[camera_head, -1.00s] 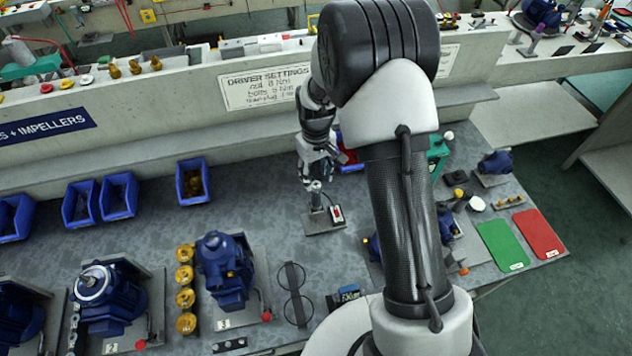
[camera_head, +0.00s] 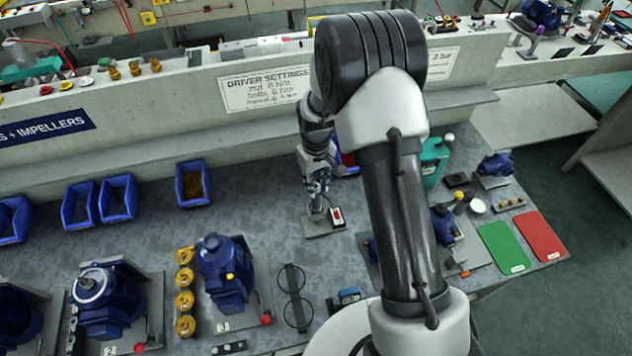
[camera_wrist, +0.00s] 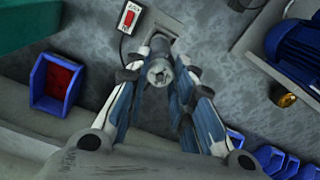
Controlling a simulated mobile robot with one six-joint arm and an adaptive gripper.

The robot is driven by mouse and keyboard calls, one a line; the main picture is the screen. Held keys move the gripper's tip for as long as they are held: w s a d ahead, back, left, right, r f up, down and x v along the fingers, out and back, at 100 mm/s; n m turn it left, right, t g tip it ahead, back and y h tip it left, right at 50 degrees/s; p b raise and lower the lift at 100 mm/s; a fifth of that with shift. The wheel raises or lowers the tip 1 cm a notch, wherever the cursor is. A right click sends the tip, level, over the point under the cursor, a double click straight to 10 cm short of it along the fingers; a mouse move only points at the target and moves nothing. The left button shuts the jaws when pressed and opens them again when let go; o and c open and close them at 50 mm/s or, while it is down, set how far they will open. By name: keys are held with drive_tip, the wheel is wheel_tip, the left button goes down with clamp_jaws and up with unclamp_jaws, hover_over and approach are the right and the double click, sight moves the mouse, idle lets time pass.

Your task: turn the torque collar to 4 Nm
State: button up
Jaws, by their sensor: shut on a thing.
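The driver stand has a grey base plate (camera_head: 320,228) and a red switch on a white box (camera_head: 336,213) on the bench. An upright grey metal cylinder, which I take to be the torque collar (camera_wrist: 160,72), stands between the fingers in the wrist view. My gripper (camera_head: 315,188) points down over the stand; in the wrist view its two fingers (camera_wrist: 163,62) are closed around the cylinder's sides. The collar's scale marks and its setting cannot be read. The switch box also shows in the wrist view (camera_wrist: 130,17).
A sign headed DRIVER SETTINGS (camera_head: 265,90) is on the wall behind. Blue bins (camera_head: 192,183) stand along the back. Blue pumps (camera_head: 222,270) stand at the front left. A green mat (camera_head: 503,247) and a red mat (camera_head: 539,236) lie at the right. Bare bench lies left of the stand.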

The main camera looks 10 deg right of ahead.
clamp_jaws()
drive_tip(key=shift+n, duration=0.3)
drive_tip(key=n, duration=1.1)
drive_tip(key=shift+b, duration=0.3)
idle(0.4)
drive_tip(key=o, duration=0.7)
unclamp_jaws()
drive_tip(key=shift+r, duration=0.1)
